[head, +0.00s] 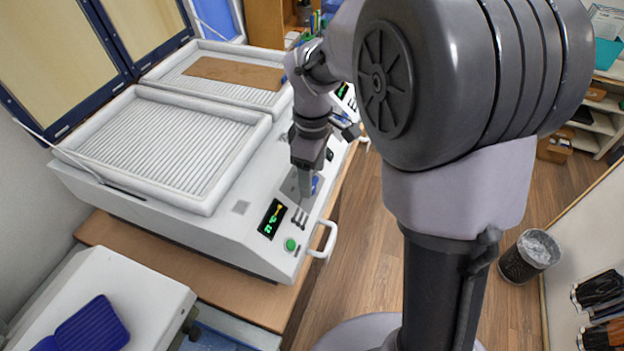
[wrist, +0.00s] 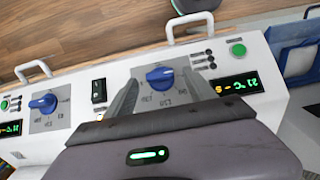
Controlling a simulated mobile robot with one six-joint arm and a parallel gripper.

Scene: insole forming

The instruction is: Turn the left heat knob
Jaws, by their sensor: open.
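The left heat knob is blue and sits on a grey dial plate on the white heater's front panel. In the wrist view the left heat knob (wrist: 160,77) lies between the two spread fingers of my gripper (wrist: 161,82), with a gap showing on each side. In the head view my gripper (head: 305,186) points down at the panel and hides most of the knob (head: 315,182). The jaws are open and hold nothing. How far the fingertips stand above the plate is hard to tell.
A second blue knob (wrist: 43,103) sits on the other half of the panel. A black rocker switch (wrist: 99,91), a green button (wrist: 237,49) and a lit display (wrist: 237,85) are near. A white handle (head: 322,241) sticks out at the front edge. A brown board (head: 235,72) lies on the far bed.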

